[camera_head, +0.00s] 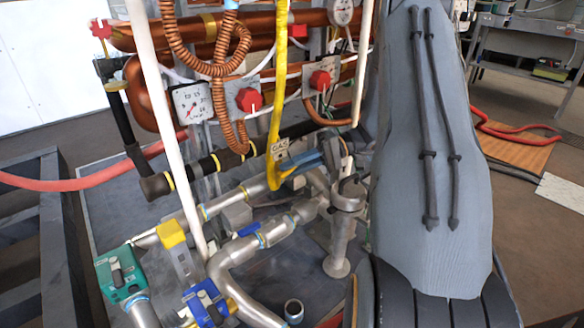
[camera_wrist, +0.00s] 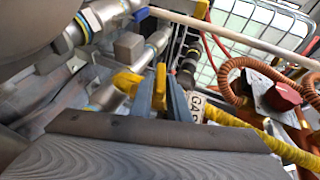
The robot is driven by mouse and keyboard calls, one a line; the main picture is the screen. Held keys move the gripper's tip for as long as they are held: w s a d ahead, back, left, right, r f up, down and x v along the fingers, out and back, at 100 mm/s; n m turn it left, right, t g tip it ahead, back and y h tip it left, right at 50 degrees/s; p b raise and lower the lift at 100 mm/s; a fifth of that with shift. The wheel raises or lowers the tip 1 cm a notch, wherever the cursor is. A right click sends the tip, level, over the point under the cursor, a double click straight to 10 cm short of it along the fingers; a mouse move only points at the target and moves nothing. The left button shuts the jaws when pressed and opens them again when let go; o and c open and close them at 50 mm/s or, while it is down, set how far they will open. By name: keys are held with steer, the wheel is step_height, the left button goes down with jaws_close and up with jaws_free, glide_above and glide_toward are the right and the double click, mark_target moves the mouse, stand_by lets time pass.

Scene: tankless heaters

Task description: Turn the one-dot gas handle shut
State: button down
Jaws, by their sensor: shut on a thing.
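My gripper (camera_wrist: 160,98) shows in the wrist view with its two blue-grey fingers closed around a narrow yellow piece, which I take for the gas handle (camera_wrist: 160,84). Another yellow part (camera_wrist: 127,82) lies just left of the fingers. In the head view my gripper (camera_head: 303,164) is beside the lower end of the yellow gas hose, by the GAS tag (camera_head: 279,149). The tag (camera_wrist: 196,106) also shows right of the fingers in the wrist view. I cannot make out a dot mark. The handle's far end and valve body are mostly hidden.
The yellow hose (camera_head: 279,90) hangs in front of copper pipes and red knobs (camera_head: 249,100). Steel pipes (camera_head: 240,250) run below, with a green valve box (camera_head: 119,273) and a blue valve (camera_head: 205,301) at lower left. A white pole (camera_head: 167,120) stands left of the hose.

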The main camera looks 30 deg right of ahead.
steer(key=c, duration=1.8)
jaws_free()
